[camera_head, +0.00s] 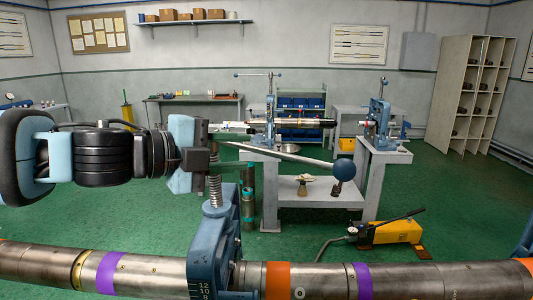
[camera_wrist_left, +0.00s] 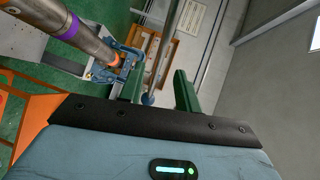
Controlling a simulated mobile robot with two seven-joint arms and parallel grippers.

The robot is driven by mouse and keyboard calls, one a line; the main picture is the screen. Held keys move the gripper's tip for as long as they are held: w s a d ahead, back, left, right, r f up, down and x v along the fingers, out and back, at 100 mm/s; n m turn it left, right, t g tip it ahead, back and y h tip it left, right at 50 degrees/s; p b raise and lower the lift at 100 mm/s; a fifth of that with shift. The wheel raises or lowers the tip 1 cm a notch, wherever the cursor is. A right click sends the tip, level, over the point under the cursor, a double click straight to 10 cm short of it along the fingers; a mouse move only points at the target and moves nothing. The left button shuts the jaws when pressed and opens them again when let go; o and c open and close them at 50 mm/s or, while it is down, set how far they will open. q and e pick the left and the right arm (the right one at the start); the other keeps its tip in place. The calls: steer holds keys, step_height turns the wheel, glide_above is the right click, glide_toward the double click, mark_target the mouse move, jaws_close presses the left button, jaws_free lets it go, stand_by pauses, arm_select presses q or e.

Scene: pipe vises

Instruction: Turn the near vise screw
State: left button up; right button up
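The near vise (camera_head: 213,250) is blue and grips a long steel pipe (camera_head: 140,272) with purple and orange bands. Its upright threaded screw (camera_head: 214,190) rises to a dark head. A slanted bar handle (camera_head: 285,156) runs right from the head to a dark blue ball (camera_head: 343,170). My left gripper (camera_head: 205,157) comes in from the left and is at the screw head. In the left wrist view, its green fingers (camera_wrist_left: 158,88) are apart, with a grey bar and ball (camera_wrist_left: 148,99) seen between them. Contact cannot be told. My right gripper is not in view.
A second bench (camera_head: 320,193) with blue vises and another pipe (camera_head: 300,123) stands behind. A yellow hand pump (camera_head: 395,233) sits on the green floor at right. A shelf rack (camera_head: 470,90) stands at the far right. The floor between is mostly clear.

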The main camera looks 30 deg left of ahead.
mark_target(261, 151)
arm_select(q)
steer(key=b+x, duration=0.1)
steer(key=x, duration=0.2)
steer(key=b+x, duration=0.1)
steer(key=x, duration=0.1)
steer(key=shift+w+f+b, duration=0.2)
steer(key=shift+f+b, duration=0.1)
steer(key=shift+w+d+r, duration=0.15)
steer(key=shift+w+d, duration=0.15)
steer(key=shift+w, duration=0.1)
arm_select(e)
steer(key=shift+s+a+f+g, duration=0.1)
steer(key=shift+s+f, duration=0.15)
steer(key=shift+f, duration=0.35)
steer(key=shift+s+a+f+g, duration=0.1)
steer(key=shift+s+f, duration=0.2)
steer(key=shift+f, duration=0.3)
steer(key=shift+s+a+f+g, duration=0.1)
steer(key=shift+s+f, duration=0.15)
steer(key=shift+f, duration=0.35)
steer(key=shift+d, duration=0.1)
arm_select(q)
steer(key=c, duration=0.7)
jaws_close()
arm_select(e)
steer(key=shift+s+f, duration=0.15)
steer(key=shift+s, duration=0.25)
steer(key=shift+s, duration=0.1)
